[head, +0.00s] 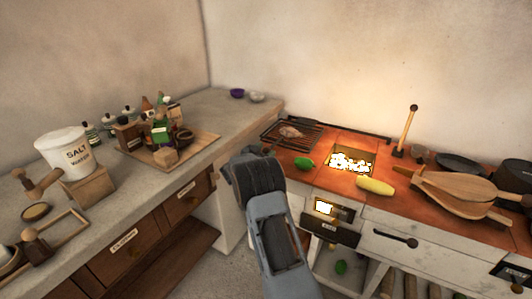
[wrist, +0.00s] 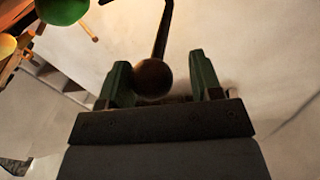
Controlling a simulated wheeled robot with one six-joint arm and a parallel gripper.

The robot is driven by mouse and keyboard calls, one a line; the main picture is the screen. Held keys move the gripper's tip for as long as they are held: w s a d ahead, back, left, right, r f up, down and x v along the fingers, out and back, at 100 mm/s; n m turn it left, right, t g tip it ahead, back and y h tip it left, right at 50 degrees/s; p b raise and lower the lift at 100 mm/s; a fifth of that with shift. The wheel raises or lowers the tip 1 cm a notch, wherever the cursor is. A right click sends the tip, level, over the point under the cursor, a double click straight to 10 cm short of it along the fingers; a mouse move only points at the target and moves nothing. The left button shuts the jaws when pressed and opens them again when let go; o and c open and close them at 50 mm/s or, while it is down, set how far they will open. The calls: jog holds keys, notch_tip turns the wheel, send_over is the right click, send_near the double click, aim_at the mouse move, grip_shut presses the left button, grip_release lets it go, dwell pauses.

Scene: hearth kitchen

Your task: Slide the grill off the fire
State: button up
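The dark wire grill (head: 275,137) lies on the orange tiled hearth top, with a brown piece of food (head: 291,132) on it. It is left of the glowing fire (head: 350,162), beside it and not over it. In the wrist view a dark round knob (wrist: 153,78) on a thin rod shows between the fingers, nearer the left one; it looks like the grill's handle end. My gripper (wrist: 163,72) is open, with a clear gap right of the knob. In the head view my own arm hides the fingers and the knob.
Wooden bellows (head: 460,190) and pans lie farther right. The grey counter (head: 215,125) at left holds a crowded wooden board.

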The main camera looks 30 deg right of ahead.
jog(key=shift+o, duration=0.7)
jog(key=shift+d, duration=0.1)
jog(key=shift+s, duration=0.1)
jog(key=p+v, duration=0.1)
jog(key=v, duration=1.2)
jog(key=shift+a, duration=0.45)
